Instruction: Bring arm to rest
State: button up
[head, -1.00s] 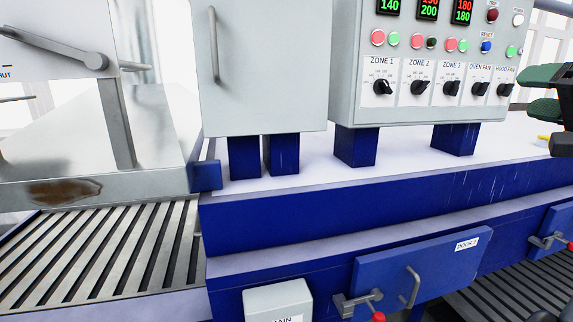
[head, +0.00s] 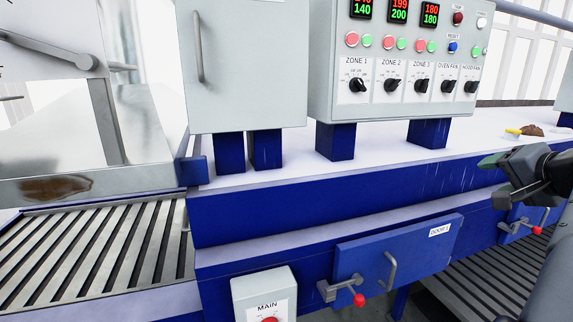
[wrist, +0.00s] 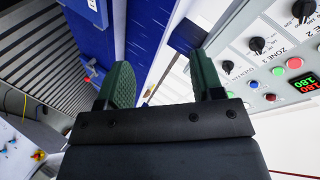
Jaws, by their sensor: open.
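My gripper (head: 492,178) is at the right of the head view, in front of the blue machine body and below the level of the control panel. In the wrist view its two green-padded fingers (wrist: 160,85) stand apart with nothing between them. The grey control panel (head: 410,60) with knobs, buttons and lit displays stands on blue posts. It also shows at the right of the wrist view (wrist: 262,75). My gripper does not visibly touch anything.
A blue door with a red-tipped latch (head: 400,255) is on the machine front. A grey MAIN box (head: 264,292) sits below. A slatted conveyor (head: 95,255) runs at left. A yellow and a brown item (head: 530,131) lie on the white top at right.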

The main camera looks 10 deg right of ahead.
jog(key=a+f+n+g, duration=0.2)
jog(key=a+f+g, duration=0.2)
jog(key=a+f, duration=0.45)
jog(key=a+f+n+g, duration=0.25)
jog(key=a+f, duration=0.35)
jog(key=f, duration=0.6)
jog(key=s+a+f+n+g, duration=0.1)
jog(key=a+f+n, duration=0.3)
jog(key=a, duration=0.4)
jog(key=s+a+f+n+g+y, duration=0.1)
jog(key=s+a+f+n, duration=0.3)
jog(key=a, duration=0.4)
jog(key=shift+s+a, duration=0.35)
jog(key=shift+a, duration=0.05)
